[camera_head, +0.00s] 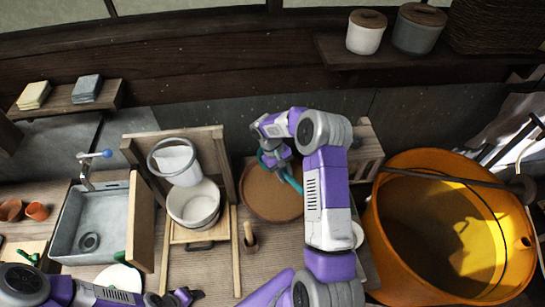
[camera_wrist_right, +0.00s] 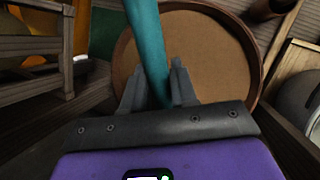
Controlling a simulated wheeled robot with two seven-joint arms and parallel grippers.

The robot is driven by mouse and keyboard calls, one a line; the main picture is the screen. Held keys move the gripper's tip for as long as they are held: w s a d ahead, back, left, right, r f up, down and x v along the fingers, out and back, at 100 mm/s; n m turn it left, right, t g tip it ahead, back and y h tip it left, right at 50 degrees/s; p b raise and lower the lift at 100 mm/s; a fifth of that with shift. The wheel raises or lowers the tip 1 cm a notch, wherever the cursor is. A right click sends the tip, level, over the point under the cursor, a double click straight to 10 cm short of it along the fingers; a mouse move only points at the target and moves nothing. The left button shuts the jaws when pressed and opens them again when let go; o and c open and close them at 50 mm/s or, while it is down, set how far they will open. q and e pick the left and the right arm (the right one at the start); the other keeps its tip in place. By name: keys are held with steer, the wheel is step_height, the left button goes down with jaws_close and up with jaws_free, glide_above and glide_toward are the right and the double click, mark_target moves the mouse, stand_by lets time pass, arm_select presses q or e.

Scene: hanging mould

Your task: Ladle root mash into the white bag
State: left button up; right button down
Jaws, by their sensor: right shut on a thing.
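The white bag (camera_head: 175,161) hangs from a grey ring on a wooden stand, with its mouth facing up. A white pot (camera_head: 193,204) stands beneath it. A wide round brown tub (camera_head: 272,198), its contents flat and brown, sits right of the stand; it also fills the middle of the right wrist view (camera_wrist_right: 208,60). My right gripper (camera_head: 275,158) is over the tub, shut on the teal handle of the ladle (camera_head: 293,183), also seen in the wrist view (camera_wrist_right: 147,35). The ladle's bowl is not clearly visible. My left gripper (camera_head: 183,298) is low at the front; its jaws are unclear.
A grey sink (camera_head: 92,222) with a tap is at the left. A large orange barrel (camera_head: 447,282) stands at the right. A wooden rack (camera_head: 366,150) is behind my right arm.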

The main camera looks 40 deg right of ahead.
steer(key=shift+s+f, duration=0.2)
steer(key=shift+f, duration=0.2)
arm_select(q)
steer(key=f+b, duration=0.7)
steer(key=shift+s+f, duration=0.15)
steer(key=shift+s, duration=0.05)
steer(key=shift+f+b, duration=0.9)
steer(key=shift+b, duration=0.2)
arm_select(e)
steer(key=shift+f, duration=7.6)
arm_select(q)
steer(key=shift+r, duration=0.15)
arm_select(e)
steer(key=shift+r, duration=0.25)
arm_select(q)
steer(key=shift+r+p, duration=0.15)
steer(key=shift+p, duration=0.15)
arm_select(e)
steer(key=shift+s+r, duration=0.1)
steer(key=shift+r, duration=0.3)
arm_select(q)
step_height(320, 180, up, 7)
steer(key=p, duration=0.7)
arm_select(e)
steer(key=shift+r, duration=6.55)
